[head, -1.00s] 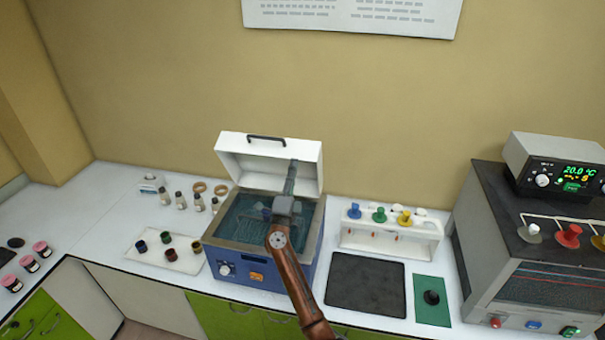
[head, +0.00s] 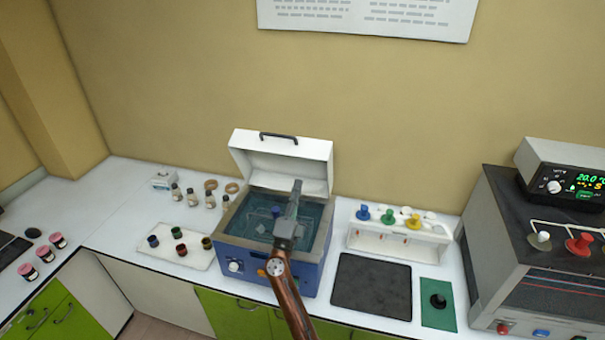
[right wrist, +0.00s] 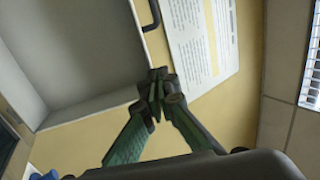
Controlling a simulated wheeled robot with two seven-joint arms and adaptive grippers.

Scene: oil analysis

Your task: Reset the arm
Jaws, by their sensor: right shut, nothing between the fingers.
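My right arm reaches in from the bottom of the head view. Its gripper (head: 295,190) is above the open blue water bath (head: 318,278), in front of the raised white lid (head: 308,152). In the right wrist view the two fingertips (right wrist: 157,82) meet with nothing between them. The lid (right wrist: 70,55) and the wall poster (right wrist: 197,40) show beyond the fingers there. The water (head: 262,205) in the bath is partly hidden by my arm. My left gripper is in neither current view.
A tray (head: 146,249) of small coloured cups and several bottles (head: 193,197) stand left of the bath. A white rack (head: 385,245), black mat (head: 372,286) and green plate (head: 430,318) lie to its right. A large grey apparatus (head: 480,270) stands at far right.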

